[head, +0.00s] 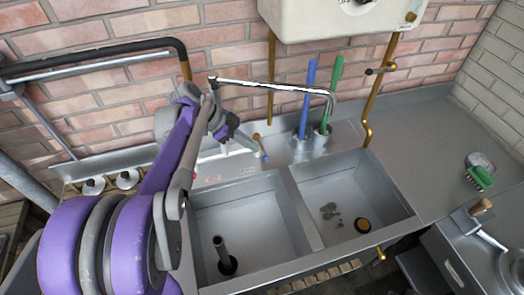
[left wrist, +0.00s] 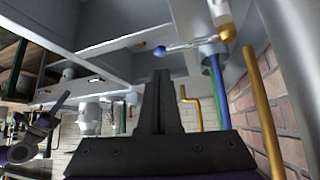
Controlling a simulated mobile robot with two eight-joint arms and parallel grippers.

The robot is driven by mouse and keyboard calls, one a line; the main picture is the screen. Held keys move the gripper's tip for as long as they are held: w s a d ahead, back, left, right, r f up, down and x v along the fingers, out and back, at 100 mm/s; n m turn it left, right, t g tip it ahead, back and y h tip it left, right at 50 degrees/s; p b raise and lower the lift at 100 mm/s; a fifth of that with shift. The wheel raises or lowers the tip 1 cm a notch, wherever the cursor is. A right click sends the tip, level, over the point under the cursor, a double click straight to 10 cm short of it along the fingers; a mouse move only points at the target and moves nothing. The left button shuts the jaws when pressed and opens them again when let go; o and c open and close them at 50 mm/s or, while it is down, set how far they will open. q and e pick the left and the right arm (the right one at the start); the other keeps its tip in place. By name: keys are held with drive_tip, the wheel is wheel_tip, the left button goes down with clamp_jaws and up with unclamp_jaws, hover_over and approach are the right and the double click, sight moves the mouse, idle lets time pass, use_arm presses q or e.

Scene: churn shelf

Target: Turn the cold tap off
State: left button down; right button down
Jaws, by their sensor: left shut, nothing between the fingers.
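The cold tap (head: 263,150) is a small lever with a blue end on a brass stem, on the deck behind the double sink. In the left wrist view the lever's blue end (left wrist: 160,51) lies beyond my fingertips, with its thin handle running to the right. My left gripper (head: 230,130) is shut and empty, to the left of the tap and apart from it in the head view. Its dark fingers (left wrist: 160,98) fill the middle of the wrist view. A small purple and dark arm part, likely my right one, shows at that view's left edge; its jaws are unclear.
A long thin spout (head: 275,86) runs above the deck beside my left gripper. A holder (head: 324,130) carries blue and green handles right of the tap. Sink basins (head: 235,215) lie in front. A white heater (head: 340,18) hangs above. The right counter is partly clear.

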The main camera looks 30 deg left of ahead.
use_arm(q)
drive_tip(key=v, duration=0.4)
drive_tip(key=shift+d+r, duration=0.1)
idle(0.5)
